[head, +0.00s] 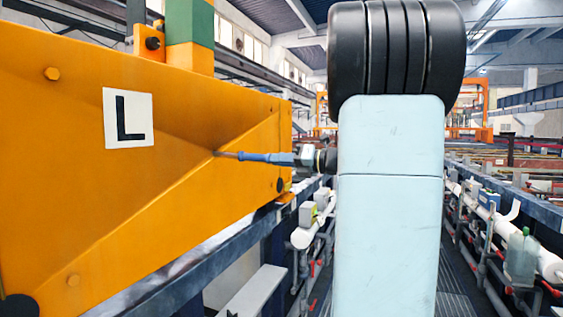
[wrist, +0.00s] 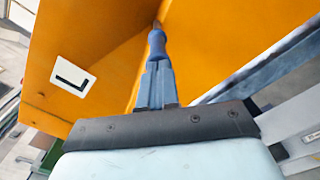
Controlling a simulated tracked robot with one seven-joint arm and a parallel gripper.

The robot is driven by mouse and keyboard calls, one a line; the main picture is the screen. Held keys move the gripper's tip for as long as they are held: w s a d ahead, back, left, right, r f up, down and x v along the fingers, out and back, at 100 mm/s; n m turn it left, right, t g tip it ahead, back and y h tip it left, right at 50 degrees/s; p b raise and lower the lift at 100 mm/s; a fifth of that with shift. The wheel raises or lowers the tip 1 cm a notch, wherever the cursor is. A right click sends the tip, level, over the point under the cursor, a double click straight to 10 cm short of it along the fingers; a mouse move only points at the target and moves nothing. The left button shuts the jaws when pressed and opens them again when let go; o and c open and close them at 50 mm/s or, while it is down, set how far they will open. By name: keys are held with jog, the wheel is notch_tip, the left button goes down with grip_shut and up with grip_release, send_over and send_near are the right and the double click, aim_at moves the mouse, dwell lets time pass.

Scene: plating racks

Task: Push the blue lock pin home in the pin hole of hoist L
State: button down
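The hoist marked L (head: 200,110) is a large orange beam at the left, with a white "L" plate (head: 128,118). It also shows in the wrist view (wrist: 215,60). The blue lock pin (head: 249,156) lies nearly level, its thin metal tip pointing left at the orange face. In the wrist view the pin (wrist: 157,42) points away from me. My gripper (head: 275,159) is shut on the pin's near end; its fingers (wrist: 156,68) lie together along it. The tip meets the orange face; the pin hole is hidden, and I cannot tell how deep the tip sits.
A dark steel rail (head: 185,277) runs below the hoist. White pipes (head: 305,235) with red valves and a greenish bottle (head: 521,258) line the walkway. My arm fills the middle of the head view. Open air surrounds the pin between my gripper and the hoist.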

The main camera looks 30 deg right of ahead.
aim_at(243, 158)
jog(key=shift+x, duration=4.75)
dwell(1.2)
jog(key=v, duration=1.6)
jog(key=shift+s+d, duration=0.2)
jog(key=shift+s, duration=0.15)
